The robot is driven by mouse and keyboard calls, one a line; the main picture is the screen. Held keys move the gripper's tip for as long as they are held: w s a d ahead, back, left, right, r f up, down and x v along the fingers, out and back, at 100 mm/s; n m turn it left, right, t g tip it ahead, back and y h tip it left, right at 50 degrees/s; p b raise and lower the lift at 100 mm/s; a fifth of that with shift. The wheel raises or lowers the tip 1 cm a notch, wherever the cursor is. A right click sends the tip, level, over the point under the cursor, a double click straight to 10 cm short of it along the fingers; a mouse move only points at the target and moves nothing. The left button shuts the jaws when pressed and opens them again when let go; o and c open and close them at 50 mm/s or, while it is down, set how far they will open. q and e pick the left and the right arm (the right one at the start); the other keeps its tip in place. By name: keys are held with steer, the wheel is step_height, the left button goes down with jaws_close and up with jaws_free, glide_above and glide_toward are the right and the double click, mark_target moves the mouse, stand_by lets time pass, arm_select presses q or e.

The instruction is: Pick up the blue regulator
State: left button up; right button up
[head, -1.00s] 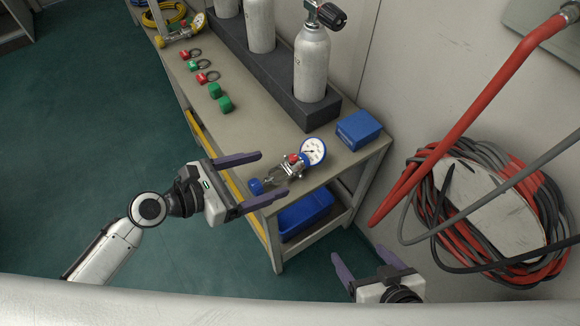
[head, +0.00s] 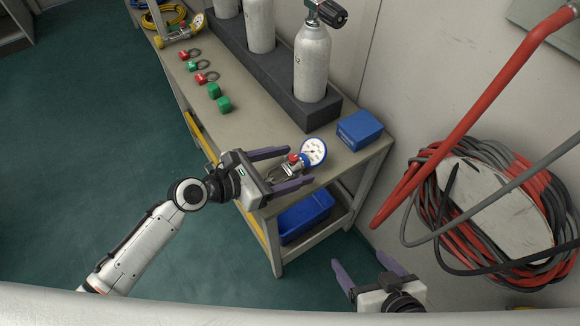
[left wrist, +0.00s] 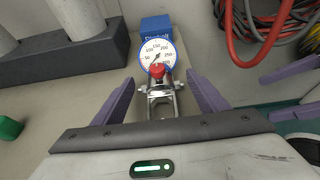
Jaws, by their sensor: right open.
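The blue regulator, with a blue-rimmed white gauge (head: 313,152), a red knob and a metal body, lies on the bench top near its front right end. My left gripper (head: 298,166) is open, with one finger on each side of the regulator's metal body. In the left wrist view the gauge (left wrist: 158,57) and metal body (left wrist: 160,98) show between the spread fingers, apart from both. The regulator's near end is hidden by the gripper. My right gripper (head: 369,266) is open and empty at the lower right, off the bench.
A blue box (head: 359,130) sits just behind the gauge. Grey cylinders (head: 312,68) stand in a dark block (head: 322,112) along the wall. Green blocks (head: 219,98) and small ringed parts lie further left. A blue bin (head: 305,217) is on the lower shelf. Coiled hoses (head: 430,200) hang at right.

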mark_target(290, 159)
arm_select(q)
steer(key=c, duration=1.1)
steer(key=shift+r, duration=0.15)
steer(key=c, duration=0.3)
step_height(290, 159, up, 9)
steer(key=p, duration=0.4)
steer(key=shift+r+p, duration=0.3)
steer(key=shift+r, duration=0.2)
arm_select(e)
steer(key=shift+d+r, duration=0.15)
steer(key=shift+r, duration=0.6)
steer(key=shift+d+r, duration=0.15)
steer(key=shift+r, duration=0.6)
